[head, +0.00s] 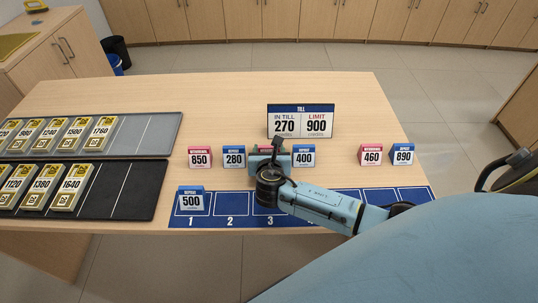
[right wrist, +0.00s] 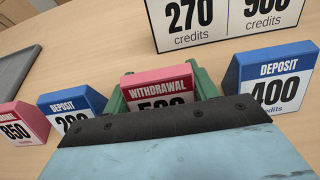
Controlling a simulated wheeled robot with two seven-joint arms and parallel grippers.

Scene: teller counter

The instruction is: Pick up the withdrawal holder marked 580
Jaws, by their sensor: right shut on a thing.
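The pink withdrawal holder (right wrist: 157,88) stands in the right wrist view between the green fingers of my right gripper (head: 268,154). Its number is partly covered by the gripper body; the visible upper part looks like 580. My right gripper is shut on this holder, at its place in the row on the counter. In the head view the gripper and wrist hide most of the holder. My left gripper is not in view.
Blue deposit holders 280 (head: 234,157) and 400 (head: 304,155) stand close on either side. Withdrawal 850 (head: 200,157), withdrawal 460 (head: 371,154) and deposit 890 (head: 402,154) are further out. The till sign (head: 301,121) stands behind. Deposit 500 (head: 190,198) stands on slot 1 of the blue numbered strip (head: 231,209).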

